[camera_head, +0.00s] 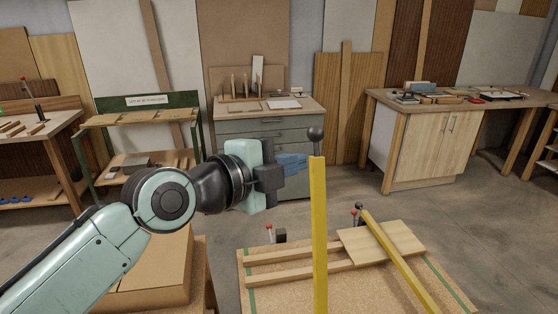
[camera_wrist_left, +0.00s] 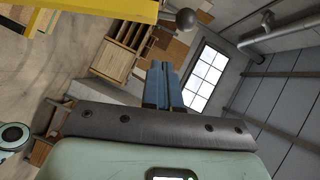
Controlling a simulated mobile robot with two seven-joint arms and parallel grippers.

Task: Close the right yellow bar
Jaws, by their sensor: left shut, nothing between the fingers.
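One yellow bar (camera_head: 319,230) stands upright with a dark ball knob (camera_head: 316,133) on its top end. A second yellow bar (camera_head: 400,262), to the right, lies low and slanted across a light wooden board (camera_head: 405,237) on the press table. My left gripper (camera_head: 300,162) is shut and empty, its blue fingertips just left of the upright bar's upper end, below the knob; contact cannot be judged. In the left wrist view the shut blue fingers (camera_wrist_left: 163,85) point toward the upright bar (camera_wrist_left: 70,14) and knob (camera_wrist_left: 185,20). My right gripper is out of view.
A cardboard-coloured box (camera_head: 155,268) sits under my left arm. Drawer cabinet (camera_head: 265,135) and right workbench (camera_head: 430,145) stand behind, with bare floor between.

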